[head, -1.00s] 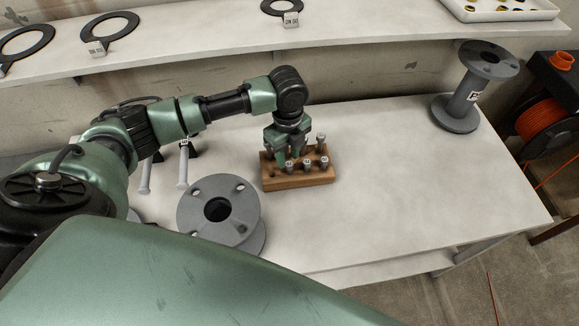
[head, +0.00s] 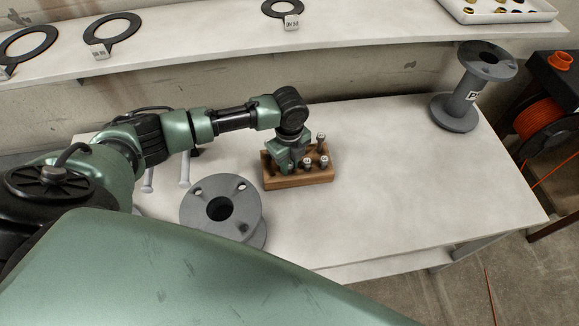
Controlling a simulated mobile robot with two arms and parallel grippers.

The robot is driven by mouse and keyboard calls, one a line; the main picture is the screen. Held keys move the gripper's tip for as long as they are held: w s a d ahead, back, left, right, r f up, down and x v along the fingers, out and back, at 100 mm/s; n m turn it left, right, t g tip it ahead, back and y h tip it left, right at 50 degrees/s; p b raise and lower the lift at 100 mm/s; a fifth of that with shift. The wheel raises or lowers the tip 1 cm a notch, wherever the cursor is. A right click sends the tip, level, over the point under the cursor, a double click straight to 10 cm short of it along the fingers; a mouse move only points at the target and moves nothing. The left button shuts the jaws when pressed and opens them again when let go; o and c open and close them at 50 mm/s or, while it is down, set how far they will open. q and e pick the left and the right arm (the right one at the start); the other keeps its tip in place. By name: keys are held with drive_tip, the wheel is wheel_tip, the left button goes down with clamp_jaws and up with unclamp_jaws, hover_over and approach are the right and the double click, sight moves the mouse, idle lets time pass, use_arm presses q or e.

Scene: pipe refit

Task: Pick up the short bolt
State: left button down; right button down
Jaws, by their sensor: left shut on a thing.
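A wooden block (head: 300,180) stands on the table and holds several grey bolts upright. Two bolts, a front middle one (head: 308,163) and a front right one (head: 323,161), show in its front part, and another bolt (head: 321,139) stands behind on the right. My left gripper (head: 286,164) points down over the left part of the block and is shut on a bolt there. The jaws mostly hide that bolt, and I cannot tell whether it is clear of its hole. My right gripper is out of view.
A grey flanged spool (head: 233,195) stands left of the block, and another flanged spool (head: 459,113) at the back right. Black gaskets (head: 113,27) lie on the shelf behind. An orange cable reel (head: 543,125) is at the right.

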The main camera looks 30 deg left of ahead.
use_arm(q)
drive_tip(key=shift+r, duration=0.1)
drive_tip(key=shift+r, duration=0.45)
wheel_tip(320, 180, up, 24)
drive_tip(key=p, duration=0.2)
drive_tip(key=shift+p, duration=0.4)
idle(0.5)
